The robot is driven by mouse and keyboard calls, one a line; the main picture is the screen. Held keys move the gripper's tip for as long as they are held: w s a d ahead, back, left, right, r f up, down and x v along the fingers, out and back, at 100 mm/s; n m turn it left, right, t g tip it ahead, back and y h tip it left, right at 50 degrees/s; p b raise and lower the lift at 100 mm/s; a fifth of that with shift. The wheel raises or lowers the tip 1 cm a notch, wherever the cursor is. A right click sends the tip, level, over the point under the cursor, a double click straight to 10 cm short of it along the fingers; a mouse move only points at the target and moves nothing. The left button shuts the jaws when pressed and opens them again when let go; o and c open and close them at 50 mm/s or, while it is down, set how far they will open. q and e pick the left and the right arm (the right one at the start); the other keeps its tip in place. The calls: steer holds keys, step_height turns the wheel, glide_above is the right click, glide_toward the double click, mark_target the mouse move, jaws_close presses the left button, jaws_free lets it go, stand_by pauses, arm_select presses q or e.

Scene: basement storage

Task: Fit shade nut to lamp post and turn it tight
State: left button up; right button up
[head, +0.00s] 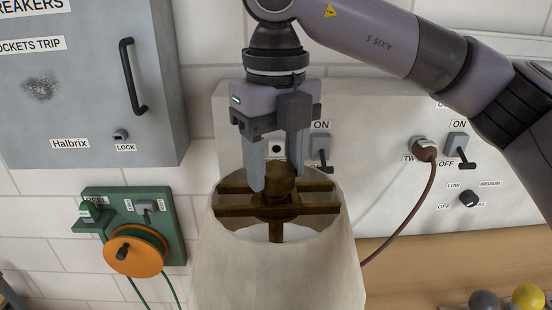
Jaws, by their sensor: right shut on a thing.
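The lamp shade (276,274) is a pale tapered drum, open at the top, with brown crossbars (236,211) inside its rim. A brown shade nut (280,180) sits at the middle of the crossbars, over the lamp post (276,232), which shows below them. My right gripper (279,177) points down from above and is shut on the nut, one finger on each side. Whether the nut is threaded onto the post cannot be seen. My left gripper is not in view.
A grey breaker box (85,85) hangs at upper left, with a green cord-reel panel (176,222) below it. Behind the shade is a white panel with switches, a knob (469,198) and a brown plug (424,149) with its cord. Grey and yellow balls (528,296) lie at lower right.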

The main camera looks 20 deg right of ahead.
mark_target(276, 169)
steer(key=shift+f+b, duration=0.5)
steer(key=shift+f, duration=0.2)
steer(key=o, duration=1.2)
steer(key=shift+o, duration=0.2)
steer(key=shift+r+p, duration=0.3)
steer(key=shift+r, duration=3.3)
